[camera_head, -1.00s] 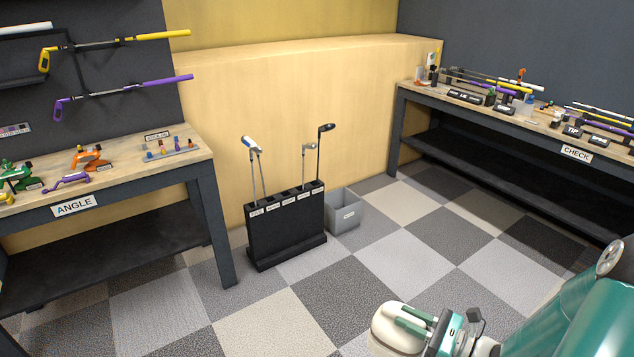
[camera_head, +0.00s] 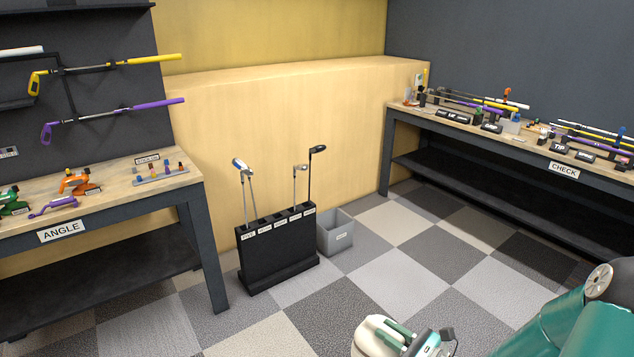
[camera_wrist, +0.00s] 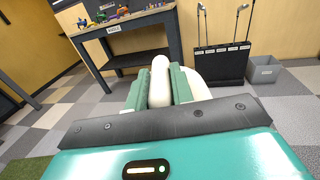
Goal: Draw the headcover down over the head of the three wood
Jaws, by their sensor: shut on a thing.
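My gripper (camera_head: 392,334) is at the bottom of the head view, its green fingers shut on a cream, rounded headcover (camera_head: 370,338). In the wrist view the headcover (camera_wrist: 160,78) shows between and beyond the fingers (camera_wrist: 160,92). Its opening is hidden. Several clubs stand heads up in a black rack (camera_head: 278,268), well beyond my gripper: two at the left, one with a blue-and-white head (camera_head: 240,164), a small grey head (camera_head: 301,167), and a dark head (camera_head: 317,149) at the right. I cannot tell for certain which is the three wood.
A grey bin (camera_head: 336,238) stands right of the rack. The ANGLE bench (camera_head: 62,232) is at left, the CHECK bench (camera_head: 564,171) at right, both with tools on top. A wooden wall panel (camera_head: 290,120) is behind the rack. The checkered floor in front is clear.

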